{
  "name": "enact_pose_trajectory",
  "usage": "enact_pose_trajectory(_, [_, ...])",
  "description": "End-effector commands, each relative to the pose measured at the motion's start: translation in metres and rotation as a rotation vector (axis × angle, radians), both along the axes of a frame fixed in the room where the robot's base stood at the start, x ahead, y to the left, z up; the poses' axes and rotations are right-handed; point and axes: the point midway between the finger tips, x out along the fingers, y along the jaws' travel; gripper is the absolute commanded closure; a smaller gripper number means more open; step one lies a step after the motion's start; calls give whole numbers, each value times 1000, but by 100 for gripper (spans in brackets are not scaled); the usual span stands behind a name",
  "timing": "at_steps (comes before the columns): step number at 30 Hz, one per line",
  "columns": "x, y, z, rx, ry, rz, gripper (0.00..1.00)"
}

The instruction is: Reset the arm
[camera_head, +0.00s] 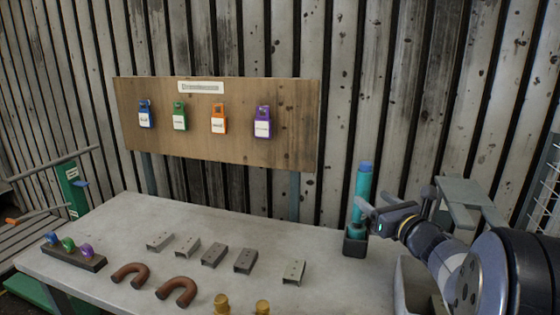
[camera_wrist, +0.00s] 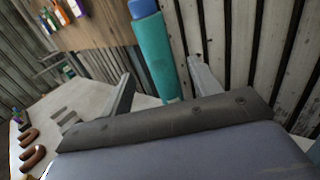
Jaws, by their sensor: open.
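My gripper (camera_wrist: 160,90) is open and empty in the wrist view, its two fingers spread apart. A teal cylinder with a blue cap (camera_wrist: 154,55) shows beyond and between the fingers. In the head view my gripper (camera_head: 366,212) is at the right, over the table's right part. There the teal cylinder (camera_head: 362,190) stands upright in a dark square holder (camera_head: 355,242), just behind or beside the fingers. I cannot tell whether a finger touches it.
The grey table (camera_head: 150,212) bears several metal brackets (camera_head: 214,255), two brown horseshoe shapes (camera_head: 178,291), brass pieces (camera_head: 262,306) and a rack of coloured pieces (camera_head: 73,257). A wooden board (camera_head: 290,100) with several coloured tags stands behind. A corrugated wall closes the back.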

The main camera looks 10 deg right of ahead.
Motion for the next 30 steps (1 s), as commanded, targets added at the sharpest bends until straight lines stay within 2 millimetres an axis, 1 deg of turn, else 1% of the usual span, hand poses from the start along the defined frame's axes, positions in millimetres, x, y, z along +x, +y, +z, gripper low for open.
enact_pose_trajectory(5, [5,1,1,0,-1,1,41])
enact_pose_trajectory(8, [15,4,1,2,0,2,41])
enact_pose_trajectory(11, [31,8,1,1,0,3,41])
enact_pose_trajectory(18, [77,19,1,2,1,3,41])
enact_pose_trajectory(19, [75,18,8,1,0,0,41])
enact_pose_trajectory(21, [74,17,15,1,0,-1,41])
enact_pose_trajectory(30, [73,17,27,0,1,-1,41])
